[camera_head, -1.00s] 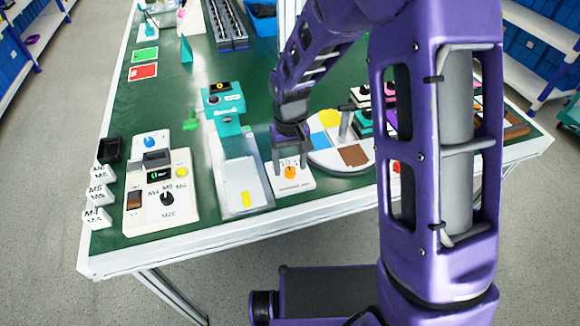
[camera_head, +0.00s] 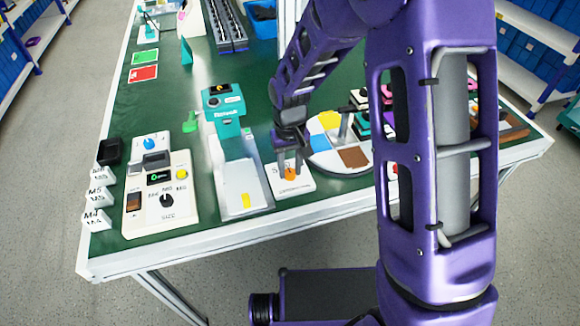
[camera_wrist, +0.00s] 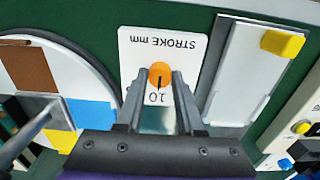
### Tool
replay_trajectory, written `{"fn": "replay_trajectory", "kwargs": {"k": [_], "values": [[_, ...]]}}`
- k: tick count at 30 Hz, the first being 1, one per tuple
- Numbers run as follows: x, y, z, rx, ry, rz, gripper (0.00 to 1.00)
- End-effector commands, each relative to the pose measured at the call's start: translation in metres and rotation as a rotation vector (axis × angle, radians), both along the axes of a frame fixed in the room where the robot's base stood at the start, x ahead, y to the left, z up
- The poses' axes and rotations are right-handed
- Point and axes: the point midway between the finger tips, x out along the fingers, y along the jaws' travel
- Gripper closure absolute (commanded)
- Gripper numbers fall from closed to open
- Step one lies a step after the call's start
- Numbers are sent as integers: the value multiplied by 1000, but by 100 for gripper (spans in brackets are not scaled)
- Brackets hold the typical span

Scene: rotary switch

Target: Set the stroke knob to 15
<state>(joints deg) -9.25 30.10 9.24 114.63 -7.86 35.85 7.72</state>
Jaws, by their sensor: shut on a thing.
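The stroke knob (camera_wrist: 160,73) is a round orange knob on a white panel (camera_wrist: 190,40) printed "STROKE mm", upside down in the wrist view. A dark pointer line on the knob runs toward the numeral 10, between my fingers. In the head view the knob (camera_head: 290,175) sits near the table's front edge, with a 5 at its left; other numerals are hidden. My gripper (camera_wrist: 158,76) has a finger on each side of the knob and is shut on it. In the head view my gripper (camera_head: 290,170) reaches down from above.
A teal press (camera_head: 224,105) with a pale base and yellow block (camera_head: 246,200) stands left of the panel. A round coloured turntable (camera_head: 355,157) is close on the right. A cream SIZE panel (camera_head: 150,215) with a black knob is farther left.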

Motion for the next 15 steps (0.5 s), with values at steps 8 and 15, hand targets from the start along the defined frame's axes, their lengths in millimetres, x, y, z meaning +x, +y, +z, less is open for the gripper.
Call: {"fn": "replay_trajectory", "kwargs": {"k": [8, 15], "values": [[0, 0, 0, -1, -1, -74, 100], [0, 1, 0, -1, -1, -246, 100]]}}
